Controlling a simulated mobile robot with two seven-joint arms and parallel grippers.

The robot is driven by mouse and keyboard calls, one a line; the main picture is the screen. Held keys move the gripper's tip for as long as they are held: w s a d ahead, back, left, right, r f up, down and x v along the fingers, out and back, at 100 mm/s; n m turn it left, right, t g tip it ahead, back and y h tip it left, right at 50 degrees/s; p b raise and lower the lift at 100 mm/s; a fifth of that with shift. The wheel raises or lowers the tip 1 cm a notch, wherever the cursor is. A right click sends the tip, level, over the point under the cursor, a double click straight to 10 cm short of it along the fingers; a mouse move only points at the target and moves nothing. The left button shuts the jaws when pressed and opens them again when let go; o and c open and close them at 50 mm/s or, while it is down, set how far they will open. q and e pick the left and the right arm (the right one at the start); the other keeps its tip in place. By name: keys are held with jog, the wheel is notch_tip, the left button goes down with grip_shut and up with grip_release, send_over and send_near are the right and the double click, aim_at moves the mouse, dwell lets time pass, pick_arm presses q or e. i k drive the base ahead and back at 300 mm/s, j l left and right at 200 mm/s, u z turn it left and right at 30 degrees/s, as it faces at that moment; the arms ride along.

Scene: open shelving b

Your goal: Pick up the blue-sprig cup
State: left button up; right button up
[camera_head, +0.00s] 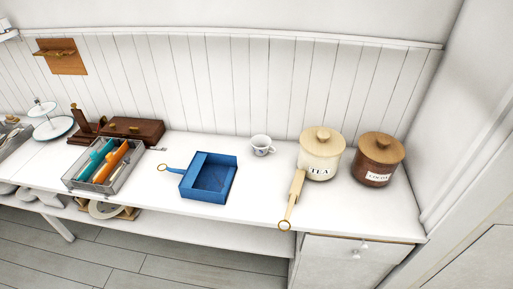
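A small white cup (259,147) stands upright on the white shelf top (255,205), towards the back near the panelled wall. It has a faint bluish pattern on its side, too small to make out clearly. Its handle is on the right side. It stands between a blue dustpan and a cream TEA jar, apart from both. Neither of my grippers is in view.
A blue dustpan (209,178) lies left of the cup. The TEA jar (321,158), a wooden-handled tool (293,198) and a brown COCOA jar (374,170) are right. A grey cutlery tray (113,181) is further left. The shelf in front of the cup is clear.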

aim_at(261, 143)
jog(key=i+j, duration=0.15)
jog(key=j, duration=0.15)
jog(key=i+j, duration=0.15)
jog(key=j, duration=0.15)
jog(key=i+j+u, duration=0.1)
jog(key=j, duration=0.2)
jog(key=i+j, duration=0.25)
jog(key=i, duration=0.15)
jog(key=i+j+u, duration=0.1)
jog(key=i+j, duration=0.15)
jog(key=i, duration=0.2)
